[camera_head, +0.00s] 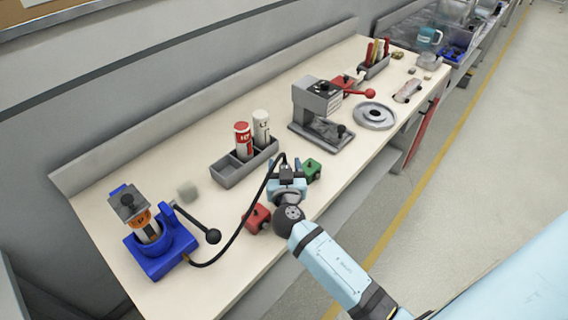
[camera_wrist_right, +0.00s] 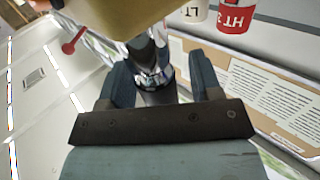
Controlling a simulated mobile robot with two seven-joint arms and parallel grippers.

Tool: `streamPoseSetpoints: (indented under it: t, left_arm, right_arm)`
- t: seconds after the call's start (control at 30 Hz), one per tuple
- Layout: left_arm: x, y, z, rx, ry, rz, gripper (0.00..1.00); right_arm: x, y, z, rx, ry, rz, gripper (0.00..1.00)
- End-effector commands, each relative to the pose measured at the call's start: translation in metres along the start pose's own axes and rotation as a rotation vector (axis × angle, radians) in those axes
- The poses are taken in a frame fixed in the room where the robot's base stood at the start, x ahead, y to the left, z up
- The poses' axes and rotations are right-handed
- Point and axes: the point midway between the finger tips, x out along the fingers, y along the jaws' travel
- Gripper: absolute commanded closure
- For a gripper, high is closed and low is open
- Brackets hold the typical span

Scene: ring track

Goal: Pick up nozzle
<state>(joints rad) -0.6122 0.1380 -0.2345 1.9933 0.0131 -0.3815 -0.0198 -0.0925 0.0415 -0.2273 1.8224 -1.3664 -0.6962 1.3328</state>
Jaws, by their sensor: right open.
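The nozzle is a dark and silver cylinder in the right wrist view (camera_wrist_right: 153,75), between the two blue-grey fingers of my right gripper (camera_wrist_right: 160,82). The fingers stand apart on either side of it, and I cannot tell whether either touches it. In the head view, my right gripper (camera_head: 284,168) is over the bench's front part, and a dark piece of the nozzle (camera_head: 287,173) shows at its fingers. A black hose (camera_head: 243,224) runs from there to the blue pot (camera_head: 160,262). The gripper partly hides the nozzle. My left gripper is not in view.
A red block (camera_head: 257,218) and a green block (camera_head: 311,170) stand close on either side of my right gripper. Behind is a grey tray (camera_head: 228,178) with red and white bottles. A grey press (camera_head: 312,100) and round plate (camera_head: 374,116) stand farther right on the bench (camera_head: 90,210).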

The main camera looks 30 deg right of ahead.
Motion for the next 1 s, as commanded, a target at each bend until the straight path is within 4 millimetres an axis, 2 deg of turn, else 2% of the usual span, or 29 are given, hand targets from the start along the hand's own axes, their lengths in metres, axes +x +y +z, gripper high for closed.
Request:
streamPoseSetpoints:
  t: [0.3, 0.33, 0.57, 0.67, 1.0]
  left_arm:
    - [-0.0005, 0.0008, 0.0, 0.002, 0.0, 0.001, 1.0]
    - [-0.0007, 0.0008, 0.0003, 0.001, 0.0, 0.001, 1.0]
    - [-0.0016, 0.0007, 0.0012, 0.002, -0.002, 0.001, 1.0]
    - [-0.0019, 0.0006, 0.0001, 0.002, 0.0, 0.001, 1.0]
    - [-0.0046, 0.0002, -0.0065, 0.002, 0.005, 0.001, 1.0]
  right_arm:
    - [-0.0027, -0.0001, 0.0007, -0.001, 0.0, 0.001, 0.42]
    - [-0.0027, -0.0001, 0.0007, -0.001, 0.0, 0.001, 0.44]
    - [-0.0025, -0.0001, 0.0006, -0.001, 0.0, 0.001, 0.97]
    - [-0.0024, -0.0001, 0.0003, -0.001, 0.0, 0.001, 1.0]
    - [0.0014, -0.0001, -0.0076, 0.001, 0.0, 0.0, 1.0]
